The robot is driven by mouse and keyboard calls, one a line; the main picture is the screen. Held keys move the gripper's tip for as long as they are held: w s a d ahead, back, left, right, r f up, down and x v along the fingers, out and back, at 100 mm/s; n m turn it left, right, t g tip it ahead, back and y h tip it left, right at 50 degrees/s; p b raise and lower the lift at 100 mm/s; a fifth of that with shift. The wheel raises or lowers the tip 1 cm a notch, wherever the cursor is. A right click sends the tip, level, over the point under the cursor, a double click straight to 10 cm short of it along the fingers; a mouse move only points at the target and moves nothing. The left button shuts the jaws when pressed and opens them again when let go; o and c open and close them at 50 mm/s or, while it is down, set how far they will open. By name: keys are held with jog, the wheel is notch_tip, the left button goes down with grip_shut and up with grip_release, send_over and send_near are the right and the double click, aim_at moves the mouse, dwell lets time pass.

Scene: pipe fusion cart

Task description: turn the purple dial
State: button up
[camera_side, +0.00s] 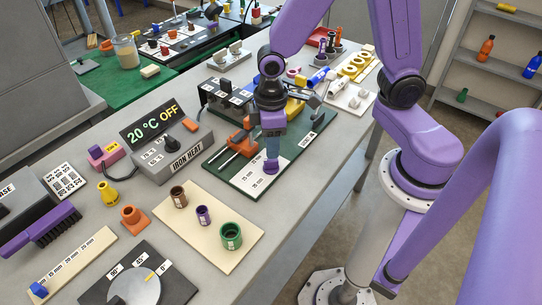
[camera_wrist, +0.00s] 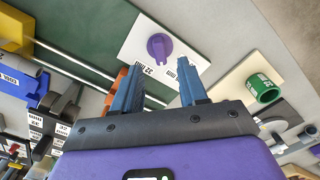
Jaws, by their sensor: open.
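The purple dial (camera_wrist: 160,46) sits on a white plate (camera_wrist: 135,50) marked with millimetre labels, one of them 22 mm. In the side view the dial (camera_side: 271,167) shows just below my fingers, on the plate at the near end of the green board. My gripper (camera_wrist: 158,82) is open and empty, its two blue fingers apart. In the wrist view the dial lies beyond the fingertips, roughly between them, and is not touched there. In the side view my gripper (camera_side: 272,152) points down above the dial; the exact gap is hard to tell.
Steel rails with an orange clamp (camera_side: 240,142) lie left of the dial. An iron heater box (camera_side: 170,150) reads "20 °C OFF". A cream board holds a green fitting (camera_side: 231,236), a small purple fitting (camera_side: 204,215) and a brown one (camera_side: 178,196). The table's right edge is close.

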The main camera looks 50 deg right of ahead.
aim_at(271, 164)
jog(key=shift+f, duration=2.85)
grip_shut()
